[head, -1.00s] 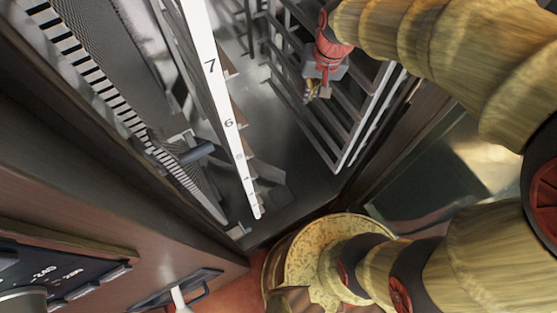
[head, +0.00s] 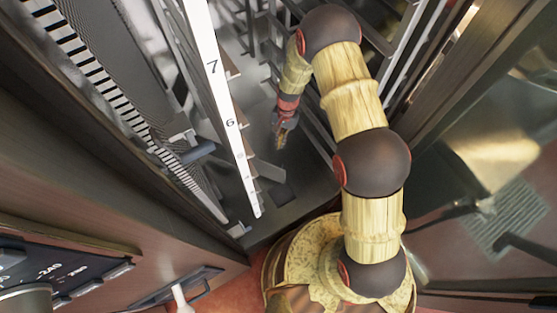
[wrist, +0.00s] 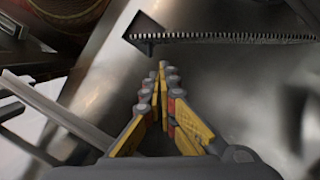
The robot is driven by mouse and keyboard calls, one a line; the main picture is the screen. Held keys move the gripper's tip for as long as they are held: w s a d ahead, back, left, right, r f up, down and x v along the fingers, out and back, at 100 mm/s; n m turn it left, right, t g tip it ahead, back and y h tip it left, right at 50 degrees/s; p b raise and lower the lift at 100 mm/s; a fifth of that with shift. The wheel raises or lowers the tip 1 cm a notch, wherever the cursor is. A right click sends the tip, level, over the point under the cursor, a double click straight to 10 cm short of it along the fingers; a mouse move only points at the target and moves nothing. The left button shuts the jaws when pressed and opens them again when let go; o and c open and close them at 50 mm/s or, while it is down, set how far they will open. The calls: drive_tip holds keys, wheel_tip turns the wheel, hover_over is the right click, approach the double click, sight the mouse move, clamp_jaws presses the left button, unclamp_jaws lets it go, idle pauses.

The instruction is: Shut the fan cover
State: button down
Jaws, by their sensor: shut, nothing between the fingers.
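My gripper (head: 281,140) is inside the steel cabinet, pointing down, to the right of a tall panel with a white numbered edge (head: 228,120). I cannot tell for sure whether this panel is the fan cover. In the wrist view my gripper's yellow fingers (wrist: 162,70) meet at their tips, with nothing between them. A dark toothed strip (wrist: 225,38) lies beyond the tips, against shiny steel. No contact between the fingers and the panel is visible.
Metal rack rails (head: 318,125) stand to the right of my gripper, partly behind my arm. A mesh panel with a striped edge (head: 100,85) stands at the left. A control panel (head: 60,270) is at the lower left. The cabinet floor (head: 290,205) looks mostly clear.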

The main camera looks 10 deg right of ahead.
drive_tip(key=b+x, duration=0.3)
drive_tip(key=x, duration=0.9)
drive_tip(key=shift+s, duration=0.2)
